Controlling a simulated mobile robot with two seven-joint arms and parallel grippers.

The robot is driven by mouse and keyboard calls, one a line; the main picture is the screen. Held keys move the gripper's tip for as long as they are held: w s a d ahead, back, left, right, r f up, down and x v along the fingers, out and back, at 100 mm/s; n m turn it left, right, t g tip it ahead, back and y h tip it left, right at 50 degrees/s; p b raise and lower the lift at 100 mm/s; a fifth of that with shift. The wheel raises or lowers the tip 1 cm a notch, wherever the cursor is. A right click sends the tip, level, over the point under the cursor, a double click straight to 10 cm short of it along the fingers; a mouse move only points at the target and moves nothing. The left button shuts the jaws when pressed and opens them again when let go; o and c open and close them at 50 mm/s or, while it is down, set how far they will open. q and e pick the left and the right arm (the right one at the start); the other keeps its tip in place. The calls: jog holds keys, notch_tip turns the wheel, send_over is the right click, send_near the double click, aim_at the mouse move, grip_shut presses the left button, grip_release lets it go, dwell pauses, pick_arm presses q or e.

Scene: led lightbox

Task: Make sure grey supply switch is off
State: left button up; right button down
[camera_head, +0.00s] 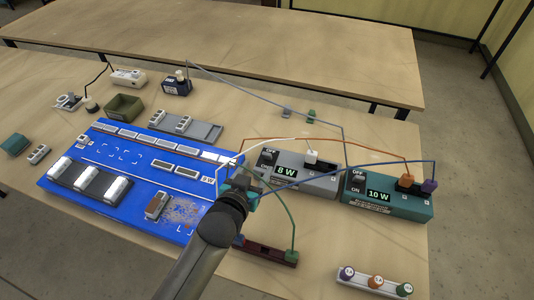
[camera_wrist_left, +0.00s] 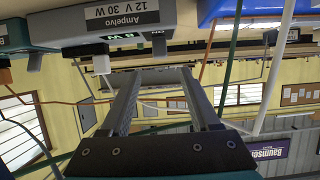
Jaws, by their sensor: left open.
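The grey supply (camera_head: 325,185) stands right of the blue board in the head view, its display lit green with "8 W". Its dark switch (camera_head: 268,158) sits at the left between the OFF and ON labels; I cannot tell its position. My left gripper (camera_head: 240,184) is open, just left of the supply's front, among the wires. In the left wrist view the supply (camera_wrist_left: 90,22) appears upside down with the label "Ampelvo 12 V 30 W". The open fingers (camera_wrist_left: 160,78) show below it with nothing gripped between them. My right gripper is out of view.
A teal supply (camera_head: 400,207) showing "10 W" stands to the right. The blue board (camera_head: 110,205) lies left. Orange, blue, green and white wires arch around the gripper. A terminal strip (camera_head: 270,251) and a white plug rack (camera_head: 365,284) lie in front.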

aim_at(266, 155)
pick_arm(q)
jog(key=b+x, duration=0.2)
jog(key=x, duration=0.6)
jog(key=shift+f, duration=0.1)
jog(key=shift+b+x, duration=0.35)
jog(key=shift+x, duration=0.5)
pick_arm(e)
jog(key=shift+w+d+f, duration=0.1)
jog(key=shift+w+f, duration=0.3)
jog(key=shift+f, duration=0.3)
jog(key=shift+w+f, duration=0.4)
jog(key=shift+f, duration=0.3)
pick_arm(q)
grip_shut()
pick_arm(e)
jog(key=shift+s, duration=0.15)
